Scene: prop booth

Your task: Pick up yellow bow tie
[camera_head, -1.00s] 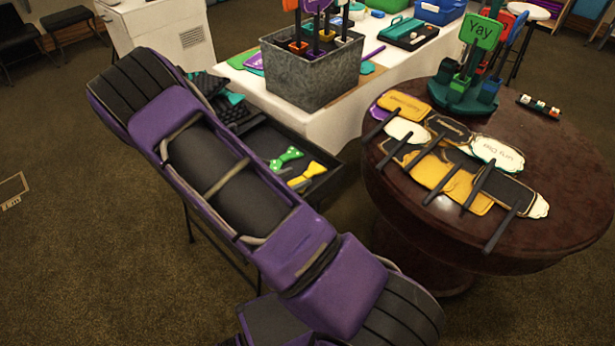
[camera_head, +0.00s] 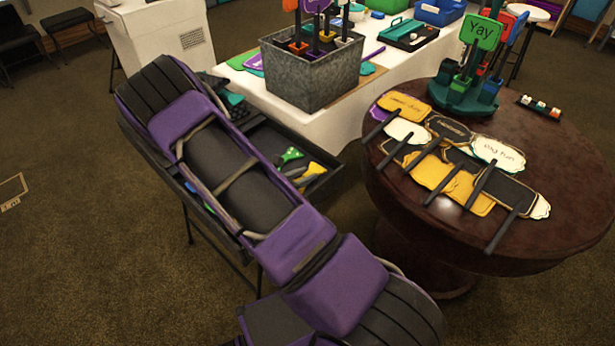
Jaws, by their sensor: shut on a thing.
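A yellow bow tie (camera_head: 314,169) lies in a black tray (camera_head: 329,178) beside the white-covered table; my arm covers part of it. A green bow tie with light dots (camera_head: 290,155) lies just above it in the same tray. My purple and black arm crosses the view from the bottom right to the upper left and passes over the tray. My gripper does not show; it is hidden behind the arm, so I cannot see its fingers or anything between them.
A round dark table (camera_head: 560,190) with several signs on sticks stands to the right. A grey metal bin (camera_head: 300,75) stands on the white-covered table (camera_head: 330,125). Small blue and green items show at the arm's left edge.

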